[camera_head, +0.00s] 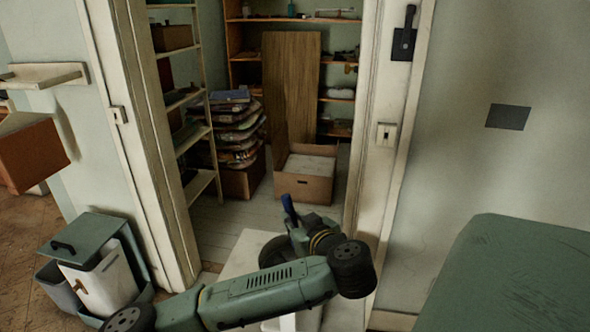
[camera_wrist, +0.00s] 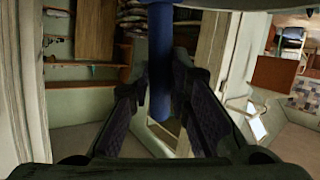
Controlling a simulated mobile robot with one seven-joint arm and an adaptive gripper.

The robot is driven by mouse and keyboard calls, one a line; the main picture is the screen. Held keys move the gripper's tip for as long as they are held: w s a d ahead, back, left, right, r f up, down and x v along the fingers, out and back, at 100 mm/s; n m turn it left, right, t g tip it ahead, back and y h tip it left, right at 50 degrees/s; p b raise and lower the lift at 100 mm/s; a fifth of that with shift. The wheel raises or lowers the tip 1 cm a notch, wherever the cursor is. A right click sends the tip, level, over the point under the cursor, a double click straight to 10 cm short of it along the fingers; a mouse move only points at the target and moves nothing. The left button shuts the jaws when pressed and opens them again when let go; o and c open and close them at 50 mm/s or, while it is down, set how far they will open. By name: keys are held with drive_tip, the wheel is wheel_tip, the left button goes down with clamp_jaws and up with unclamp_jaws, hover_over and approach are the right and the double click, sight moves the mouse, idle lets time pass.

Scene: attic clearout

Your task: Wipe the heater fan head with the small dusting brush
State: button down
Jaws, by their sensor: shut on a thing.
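My gripper (camera_wrist: 168,88) is shut on a blue rod in the wrist view, which I take to be the handle of the small dusting brush (camera_wrist: 161,40). The rod runs between the two dark fingers, and I see no bristles. In the head view its blue end (camera_head: 288,208) sticks up beyond my gripper (camera_head: 293,226), in front of the doorway, partly hidden by my wrist. I cannot make out the heater fan head in either view.
A closet doorway is ahead, with its right frame (camera_head: 387,135) close by. Inside are an open cardboard box (camera_head: 305,187), a wooden board (camera_head: 290,90), stacked bundles (camera_head: 237,135) and shelves. A lidded bin (camera_head: 95,270) stands at lower left. A green surface (camera_head: 520,275) fills the lower right.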

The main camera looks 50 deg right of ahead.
drive_tip(key=shift+s+a+b, duration=0.15)
drive_tip(key=shift+s+a, duration=0.05)
drive_tip(key=shift+a, duration=0.25)
drive_tip(key=shift+s+a+b, duration=0.15)
drive_tip(key=shift+s+a, duration=0.05)
drive_tip(key=shift+a, duration=0.25)
drive_tip(key=shift+s+a+p, duration=0.25)
drive_tip(key=shift+s+a, duration=0.05)
drive_tip(key=shift+a, duration=0.2)
drive_tip(key=shift+s+a+p, duration=0.25)
drive_tip(key=shift+a, duration=0.25)
drive_tip(key=shift+s+a+p, duration=0.25)
drive_tip(key=shift+a+p, duration=0.25)
drive_tip(key=shift+p, duration=0.2)
drive_tip(key=shift+s+a+p, duration=0.25)
drive_tip(key=shift+a+p, duration=0.25)
drive_tip(key=shift+p, duration=0.2)
drive_tip(key=shift+s+a+p, duration=0.25)
drive_tip(key=shift+a+p, duration=0.2)
drive_tip(key=shift+a, duration=0.05)
drive_tip(key=shift+s+a+p, duration=0.25)
drive_tip(key=shift+a+p, duration=0.15)
drive_tip(key=shift+a, duration=0.1)
